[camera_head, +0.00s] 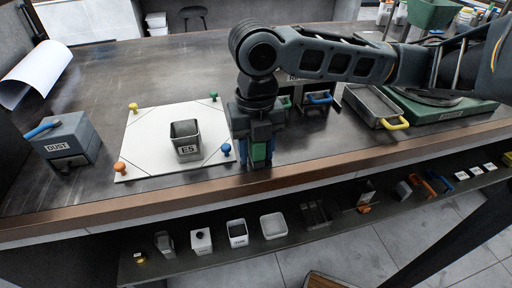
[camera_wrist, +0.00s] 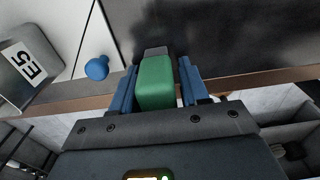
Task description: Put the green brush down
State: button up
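The green brush (camera_wrist: 155,82) is between the blue fingers of my gripper (camera_wrist: 160,85) in the wrist view. The fingers press on both its sides. In the head view my gripper (camera_head: 257,160) points down near the front edge of the table (camera_head: 180,65), just right of the white board (camera_head: 140,146). The green of the brush also shows there, between the fingers. I cannot tell whether the brush touches the table top.
A metal E5 container (camera_head: 186,135) stands on the board, with a blue knob (camera_head: 226,149) close to my gripper. The grey DUST box (camera_head: 68,140) is at left. Trays with yellow (camera_head: 394,124) and blue handles are at right. A lower shelf (camera_head: 180,268) holds several small items.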

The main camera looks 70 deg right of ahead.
jog(key=shift+o, duration=1.1)
jog(key=shift+r, duration=0.15)
jog(key=shift+r+p, duration=0.25)
jog(key=shift+p, duration=0.15)
notch_tip(320, 180, up, 12)
jog(key=shift+w+d+f, duration=0.1)
jog(key=shift+f, duration=0.05)
